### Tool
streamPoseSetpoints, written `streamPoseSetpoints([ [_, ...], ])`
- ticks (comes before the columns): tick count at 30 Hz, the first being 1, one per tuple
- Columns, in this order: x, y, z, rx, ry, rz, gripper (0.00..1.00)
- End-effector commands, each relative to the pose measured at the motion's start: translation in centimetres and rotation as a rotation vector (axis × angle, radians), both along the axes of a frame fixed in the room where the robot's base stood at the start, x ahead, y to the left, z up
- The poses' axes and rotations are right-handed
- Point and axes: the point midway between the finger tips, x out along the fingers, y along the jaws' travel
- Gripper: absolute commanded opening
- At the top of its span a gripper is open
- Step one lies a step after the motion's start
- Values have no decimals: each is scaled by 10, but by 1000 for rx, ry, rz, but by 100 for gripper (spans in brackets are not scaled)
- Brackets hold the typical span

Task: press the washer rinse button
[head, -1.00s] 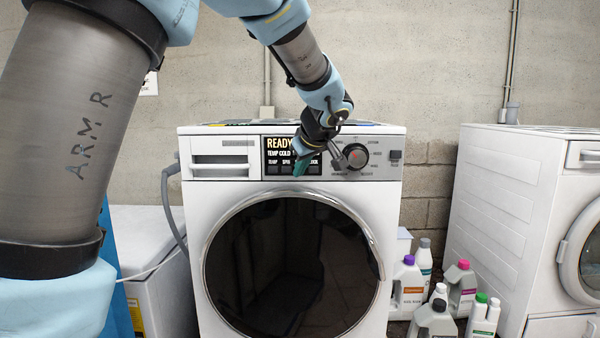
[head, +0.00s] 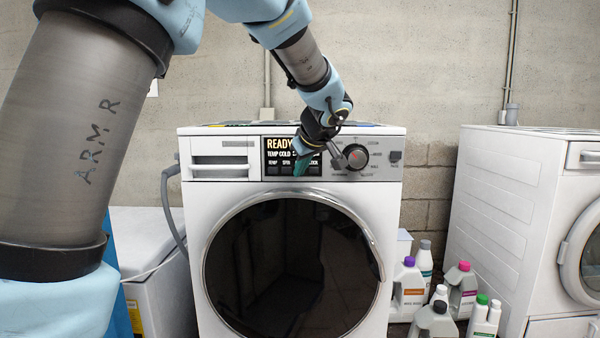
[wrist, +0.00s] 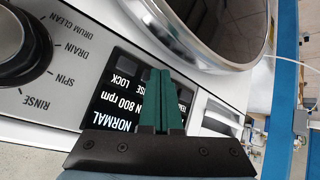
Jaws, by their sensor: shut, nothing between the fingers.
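The white washer (head: 225,215) stands ahead with a dark display panel (head: 280,147) reading READY and TEMP COLD. A button row runs along the panel's lower edge, with TEMP and SPIN (head: 286,168) in sight and LOCK at its right end. My gripper (head: 301,169), with green fingers, is shut and empty in front of this row. In the wrist view its fingertips (wrist: 161,72) overlap the row beside the LOCK button (wrist: 128,63). The rinse button is mostly hidden behind them; only the end of its label shows. I cannot tell whether the tips touch it.
A round program dial (head: 356,157) sits right of the buttons, close to my gripper. The round door (head: 290,265) is below. A detergent drawer (head: 220,166) is to the left. Several bottles (head: 411,280) and a second white machine (head: 500,220) stand to the right.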

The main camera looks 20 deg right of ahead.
Motion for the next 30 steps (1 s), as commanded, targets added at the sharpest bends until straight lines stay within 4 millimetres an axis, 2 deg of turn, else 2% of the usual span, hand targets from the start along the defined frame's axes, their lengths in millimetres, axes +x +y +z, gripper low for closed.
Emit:
streamPoseSetpoints([
  [14, 2, -1, 0, -1, -1, 1, 0],
  [30, -13, 6, 0, -1, 0, 1, 0],
])
